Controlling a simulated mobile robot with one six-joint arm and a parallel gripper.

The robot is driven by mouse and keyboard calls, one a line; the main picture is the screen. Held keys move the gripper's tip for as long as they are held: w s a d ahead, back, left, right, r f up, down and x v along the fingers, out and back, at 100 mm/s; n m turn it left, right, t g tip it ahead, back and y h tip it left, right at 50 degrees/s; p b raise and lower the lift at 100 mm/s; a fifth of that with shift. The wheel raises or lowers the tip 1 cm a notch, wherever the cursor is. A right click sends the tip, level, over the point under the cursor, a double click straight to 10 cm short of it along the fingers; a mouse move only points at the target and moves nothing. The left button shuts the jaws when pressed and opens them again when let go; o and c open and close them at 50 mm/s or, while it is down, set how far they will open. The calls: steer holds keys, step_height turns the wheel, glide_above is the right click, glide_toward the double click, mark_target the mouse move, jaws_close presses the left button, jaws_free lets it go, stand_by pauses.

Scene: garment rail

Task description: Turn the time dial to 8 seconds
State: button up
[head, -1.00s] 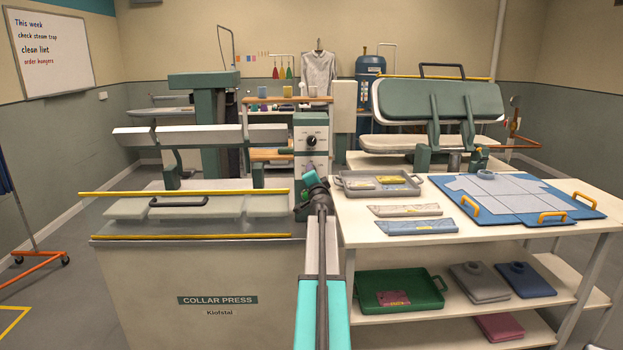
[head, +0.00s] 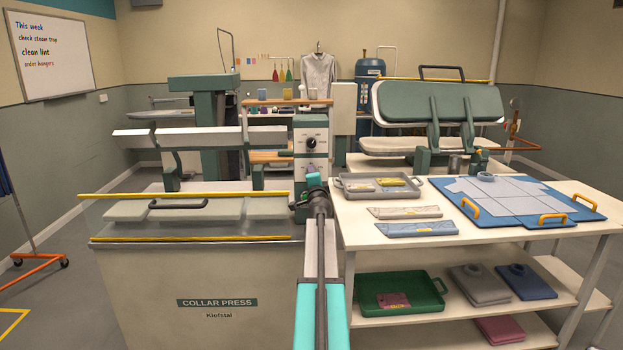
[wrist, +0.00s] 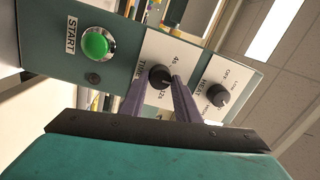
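The time dial (wrist: 160,77) is a round black knob on a white plate marked TIME, with "4s" and "12s" readable in the wrist view. Its pointer is too small to read surely. My gripper (wrist: 160,82) has its two dark fingers on either side of this dial. The fingers look apart, with the knob between their tips; I cannot see firm contact.
A heat dial (wrist: 219,95) sits right of the time dial in the wrist view, and a green START button (wrist: 96,43) sits left. The collar press (head: 200,258) stands left of my arm. A white table (head: 480,235) with trays and a blue board is at right.

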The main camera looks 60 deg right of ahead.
steer(key=o, duration=0.4)
steer(key=shift+d, duration=0.1)
steer(key=shift+b+v, duration=0.7)
steer(key=shift+v, duration=6.2)
